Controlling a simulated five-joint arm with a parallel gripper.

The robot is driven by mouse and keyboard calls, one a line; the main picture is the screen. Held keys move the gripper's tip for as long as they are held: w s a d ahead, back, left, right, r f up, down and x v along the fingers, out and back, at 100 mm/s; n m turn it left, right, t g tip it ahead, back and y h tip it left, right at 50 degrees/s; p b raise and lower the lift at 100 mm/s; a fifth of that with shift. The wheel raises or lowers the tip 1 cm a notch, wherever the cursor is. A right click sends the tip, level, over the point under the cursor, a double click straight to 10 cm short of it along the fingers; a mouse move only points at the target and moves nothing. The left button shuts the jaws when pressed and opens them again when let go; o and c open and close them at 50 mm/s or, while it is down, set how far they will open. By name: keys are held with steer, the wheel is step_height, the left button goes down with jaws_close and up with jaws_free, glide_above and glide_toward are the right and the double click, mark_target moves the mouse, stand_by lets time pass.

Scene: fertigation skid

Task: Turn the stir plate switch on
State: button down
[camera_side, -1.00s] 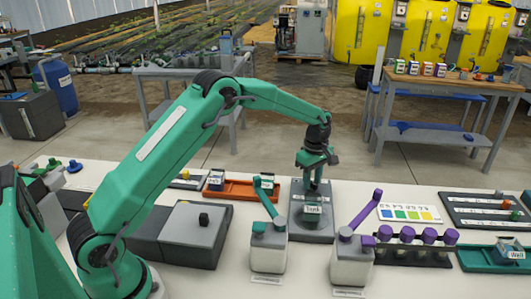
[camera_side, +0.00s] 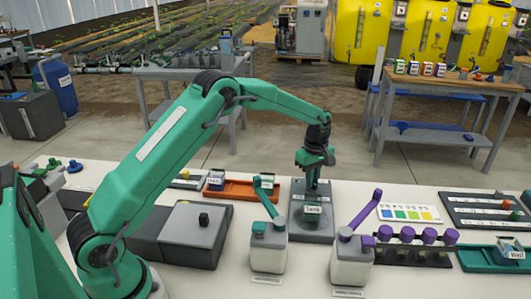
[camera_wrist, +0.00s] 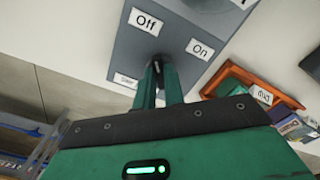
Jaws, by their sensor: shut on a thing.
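The grey stir plate (camera_side: 298,228) stands on the white bench in the side view, with a labelled vessel (camera_side: 313,209) on it. In the wrist view the plate (camera_wrist: 122,65) carries an "Off" label (camera_wrist: 145,20) and an "On" label (camera_wrist: 200,49). A small dark switch (camera_wrist: 155,56) sits between these labels, at my fingertips. My gripper (camera_wrist: 157,72) is shut on the switch; its fingers hide most of it, so I cannot tell its setting. In the side view my gripper (camera_side: 312,185) points down over the back part of the plate, behind the vessel.
A teal-lidded bottle (camera_side: 268,248) and a purple-lidded bottle (camera_side: 350,262) stand in front of the plate, their levers rising near it. An orange tray (camera_side: 238,188) lies to the left. A colour chart (camera_side: 408,213) and a purple-capped rack (camera_side: 415,250) are at right.

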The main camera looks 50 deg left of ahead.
steer(key=m, duration=0.3)
steer(key=shift+m, duration=0.4)
steer(key=m, duration=0.4)
steer(key=shift+r+m, duration=0.1)
steer(key=shift+m, duration=0.2)
steer(key=m, duration=0.4)
steer(key=shift+m, duration=2.1)
steer(key=c, duration=1.5)
jaws_free()
